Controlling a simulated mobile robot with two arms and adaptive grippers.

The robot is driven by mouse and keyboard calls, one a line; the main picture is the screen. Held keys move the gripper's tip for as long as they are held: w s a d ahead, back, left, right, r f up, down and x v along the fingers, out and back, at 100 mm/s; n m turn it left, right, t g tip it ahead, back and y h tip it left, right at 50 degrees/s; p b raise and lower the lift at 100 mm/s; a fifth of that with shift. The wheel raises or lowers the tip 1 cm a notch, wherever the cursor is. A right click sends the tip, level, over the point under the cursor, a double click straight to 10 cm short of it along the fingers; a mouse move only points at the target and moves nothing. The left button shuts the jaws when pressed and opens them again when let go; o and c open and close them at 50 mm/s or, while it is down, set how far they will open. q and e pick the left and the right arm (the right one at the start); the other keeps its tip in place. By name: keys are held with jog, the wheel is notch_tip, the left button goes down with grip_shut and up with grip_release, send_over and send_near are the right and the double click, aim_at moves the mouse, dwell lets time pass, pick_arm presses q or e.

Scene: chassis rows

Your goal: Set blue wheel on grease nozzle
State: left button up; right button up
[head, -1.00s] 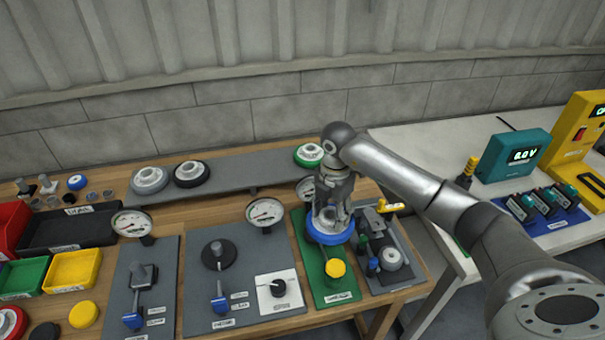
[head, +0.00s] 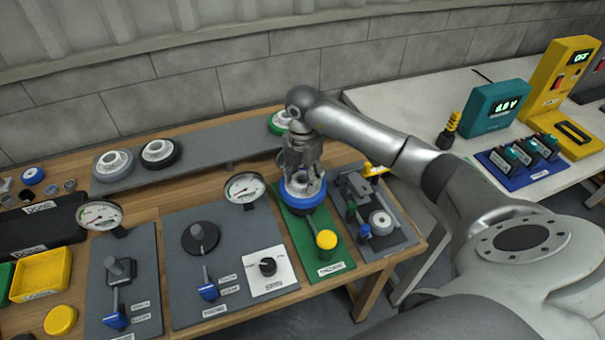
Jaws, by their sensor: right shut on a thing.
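The blue wheel (head: 303,197) is a blue ring with a pale grey hub. My right gripper (head: 303,178) points down and is shut on its hub. The wheel is over the back part of a green board (head: 333,257) that carries a yellow knob (head: 326,240) at its front. A dark part shows just under the wheel's front edge. The wheel and gripper cover that spot, so I cannot pick out the grease nozzle or tell whether the wheel touches it. My left gripper is not in view.
A grey fixture board (head: 377,218) stands close right of the green board. A gauge (head: 244,188) and a white dial plate (head: 269,270) are to the left. Other wheels, such as a black-rimmed one (head: 160,153), sit on the grey shelf (head: 215,147) behind.

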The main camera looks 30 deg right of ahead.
jog(key=shift+w+f, duration=0.1)
jog(key=shift+f, duration=0.2)
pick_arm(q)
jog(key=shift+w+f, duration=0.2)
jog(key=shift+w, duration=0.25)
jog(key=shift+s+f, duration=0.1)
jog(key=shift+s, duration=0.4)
pick_arm(e)
jog(key=shift+f, duration=0.15)
pick_arm(q)
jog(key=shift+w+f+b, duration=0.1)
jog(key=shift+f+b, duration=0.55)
jog(key=shift+b, duration=0.15)
pick_arm(e)
jog(key=shift+f, duration=1.1)
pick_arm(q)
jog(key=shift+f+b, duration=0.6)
pick_arm(e)
jog(key=shift+f, duration=0.85)
